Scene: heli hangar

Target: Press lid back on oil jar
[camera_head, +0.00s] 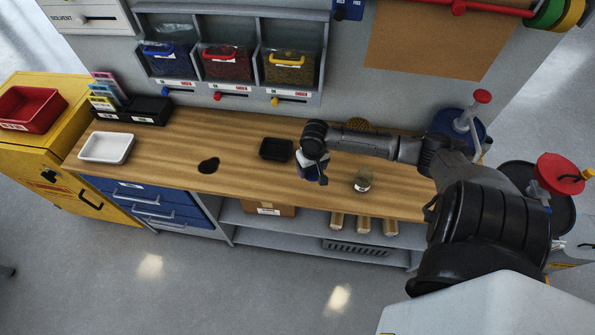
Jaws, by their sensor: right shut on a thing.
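A small clear glass jar (362,182) with yellowish contents stands on the wooden bench, right of centre. My right gripper (318,178) points down over the bench, left of the jar and apart from it. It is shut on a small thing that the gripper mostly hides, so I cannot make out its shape. I see no separate lid lying on the bench. My left gripper is not in view.
The wooden bench (235,130) holds a small black tray (275,149), a dark patch (208,165) and a white tray (106,147). A blue container (458,126) stands at the back right. Bins (228,65) hang behind. The bench's left-middle is mostly clear.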

